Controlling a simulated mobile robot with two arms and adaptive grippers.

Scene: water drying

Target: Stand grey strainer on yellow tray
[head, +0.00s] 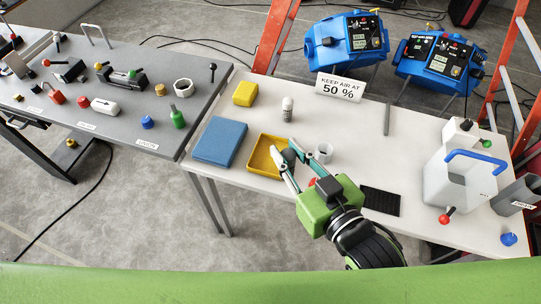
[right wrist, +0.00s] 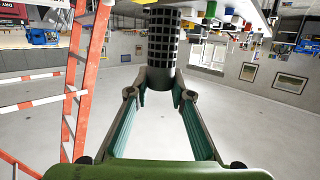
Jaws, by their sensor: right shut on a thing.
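The yellow tray (head: 257,163) lies on the white table, left of its middle. My right gripper (head: 286,154) reaches in from the lower right, with its fingertips at the tray's right side. It is shut on the grey strainer (head: 289,157), a small dark shape largely hidden by the fingers. In the right wrist view the strainer (right wrist: 163,42) is a dark cylinder with a grid wall, one end between the fingertips (right wrist: 161,92). I cannot tell whether it touches the tray. My left gripper is not in view.
A clear cup (head: 323,153) stands just right of the gripper. A blue pad (head: 220,141), yellow block (head: 245,93), small bottle (head: 287,110) and sign (head: 340,88) are around the tray. A black mat (head: 380,201) and white jug (head: 460,180) are at right.

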